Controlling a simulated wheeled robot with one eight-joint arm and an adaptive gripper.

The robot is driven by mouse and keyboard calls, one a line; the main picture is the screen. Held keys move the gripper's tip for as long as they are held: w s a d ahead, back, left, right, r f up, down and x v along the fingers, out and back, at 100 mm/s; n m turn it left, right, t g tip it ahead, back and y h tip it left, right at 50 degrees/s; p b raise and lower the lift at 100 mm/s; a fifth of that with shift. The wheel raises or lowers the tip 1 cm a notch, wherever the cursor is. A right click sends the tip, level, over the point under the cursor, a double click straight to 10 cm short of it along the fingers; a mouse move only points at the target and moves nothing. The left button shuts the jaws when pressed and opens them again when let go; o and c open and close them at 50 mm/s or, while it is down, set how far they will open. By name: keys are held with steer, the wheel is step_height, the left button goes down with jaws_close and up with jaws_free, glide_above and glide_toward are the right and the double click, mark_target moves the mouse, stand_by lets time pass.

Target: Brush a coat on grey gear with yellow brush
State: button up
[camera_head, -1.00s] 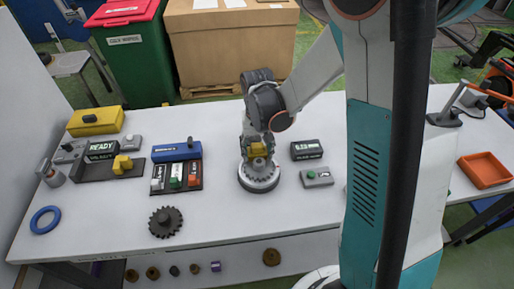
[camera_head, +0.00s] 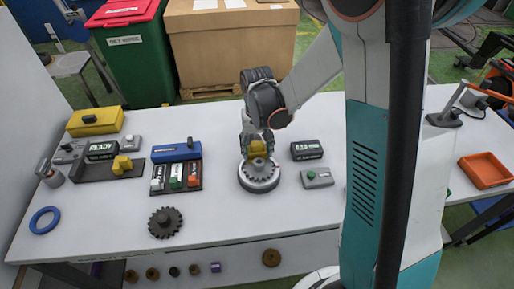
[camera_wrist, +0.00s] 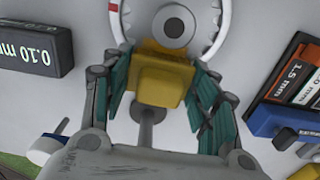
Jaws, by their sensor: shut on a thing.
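My gripper (camera_head: 257,147) is shut on the yellow brush (camera_wrist: 163,77), whose block sits between the two green finger pads in the wrist view. The grey gear (camera_head: 262,180) lies on the round turntable (camera_head: 259,188) near the table's middle. In the wrist view its grey hub (camera_wrist: 173,28) shows just beyond the brush, inside the pale turntable ring (camera_wrist: 117,15). The brush is over the gear's near-hub area. The brush's far end is hidden, so I cannot tell whether it touches the gear.
A readout box (camera_wrist: 34,50) shows 0.10 mm beside the turntable. A grey button box (camera_head: 317,178) stands right of it. Left are a thickness selector panel (camera_head: 176,178), a loose dark gear (camera_head: 165,222) and a blue ring (camera_head: 44,220). An orange tray (camera_head: 485,170) is far right.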

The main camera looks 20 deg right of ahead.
steer(key=shift+s+a, duration=0.1)
steer(key=shift+s, duration=0.35)
steer(key=shift+w+b, duration=0.3)
steer(key=shift+w, duration=0.15)
stand_by(0.6)
steer(key=shift+r, duration=0.1)
steer(key=shift+r+p, duration=2.3)
steer(key=shift+r, duration=1.15)
steer(key=shift+s+f, duration=0.1)
